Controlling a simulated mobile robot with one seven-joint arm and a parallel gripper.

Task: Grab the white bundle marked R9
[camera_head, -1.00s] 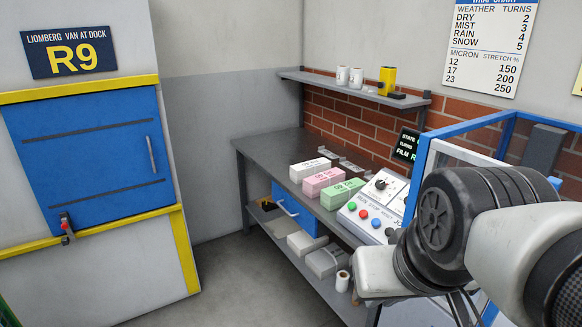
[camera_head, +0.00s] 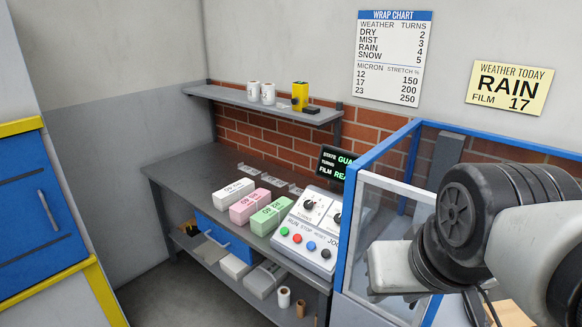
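A white bundle (camera_head: 229,197) lies on the grey workbench, left of a pink bundle (camera_head: 247,209) and a green bundle (camera_head: 269,217). All three bear dark print on their tops, too small for me to read surely, so I cannot confirm which says R9. More pale bundles (camera_head: 262,281) lie on the lower shelf, their marks unreadable. Dark and white links of my arm fill the right side, in front of the blue-framed enclosure. My gripper's fingers are not in view, and nothing touches the bundles.
The workbench (camera_head: 185,170) stands along a brick wall. A control panel (camera_head: 306,229) with knobs and buttons is right of the bundles. A blue-framed clear guard (camera_head: 352,205) rises beyond it. A wall shelf (camera_head: 225,97) holds rolls. A blue door (camera_head: 35,220) is left; floor between is clear.

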